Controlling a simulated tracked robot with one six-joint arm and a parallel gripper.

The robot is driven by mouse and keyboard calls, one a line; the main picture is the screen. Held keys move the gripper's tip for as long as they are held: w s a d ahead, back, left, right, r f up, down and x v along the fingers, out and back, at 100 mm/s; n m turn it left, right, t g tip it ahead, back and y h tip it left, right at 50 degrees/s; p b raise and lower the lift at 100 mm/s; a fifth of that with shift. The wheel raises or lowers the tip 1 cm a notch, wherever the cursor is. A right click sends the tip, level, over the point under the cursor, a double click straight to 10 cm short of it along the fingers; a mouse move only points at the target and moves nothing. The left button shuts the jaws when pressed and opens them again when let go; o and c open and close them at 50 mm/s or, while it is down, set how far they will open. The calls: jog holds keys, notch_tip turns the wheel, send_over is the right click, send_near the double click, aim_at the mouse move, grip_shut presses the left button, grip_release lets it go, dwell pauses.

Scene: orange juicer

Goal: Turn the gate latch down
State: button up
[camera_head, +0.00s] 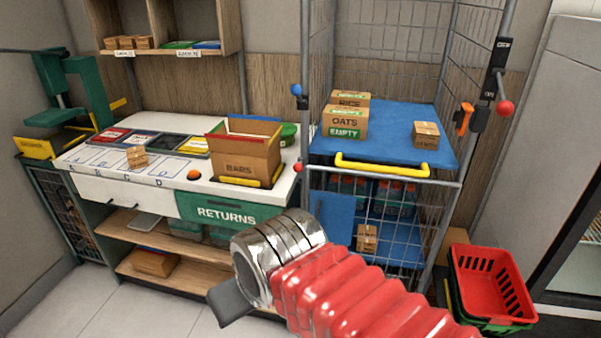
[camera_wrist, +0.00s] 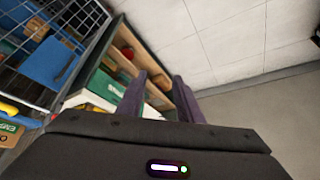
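The wire cage trolley (camera_head: 395,195) stands at centre right in the head view; part of it shows at the wrist view's left edge (camera_wrist: 60,30). On its right post are an orange latch-like piece (camera_head: 464,118) and a black bracket with a red ball knob (camera_head: 505,108). Its left post bears a blue knob (camera_head: 296,90) and a lower red knob (camera_head: 297,168). I cannot tell which is the gate latch. My gripper (camera_wrist: 160,82) is open and empty, its two dark fingers apart. It is left of and apart from the trolley, mostly hidden behind my arm in the head view.
A yellow handle (camera_head: 382,165) crosses the blue shelf (camera_head: 390,115), which bears cartons. The returns counter (camera_head: 90,160) with an open box (camera_head: 242,158) stands left. Floor (camera_head: 110,310) is clear at the lower left.

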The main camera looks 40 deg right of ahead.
jog(key=shift+o, duration=1)
jog(key=shift+w+d, duration=0.3)
jog(key=shift+w, duration=0.1)
jog(key=w+d+f+m+t+h, duration=0.1)
jog(key=w+d+t+h, duration=0.25)
jog(key=w+d, duration=0.8)
jog(key=w+d+f+m+t+h, duration=0.15)
jog(key=w+d+t, duration=0.5)
jog(key=d, duration=0.75)
jog(key=shift+t, duration=0.8)
jog(key=d, duration=0.1)
jog(key=d+f, duration=0.1)
jog(key=d, duration=0.3)
jog(key=shift+s+d+f, duration=0.2)
jog(key=shift+f, duration=0.05)
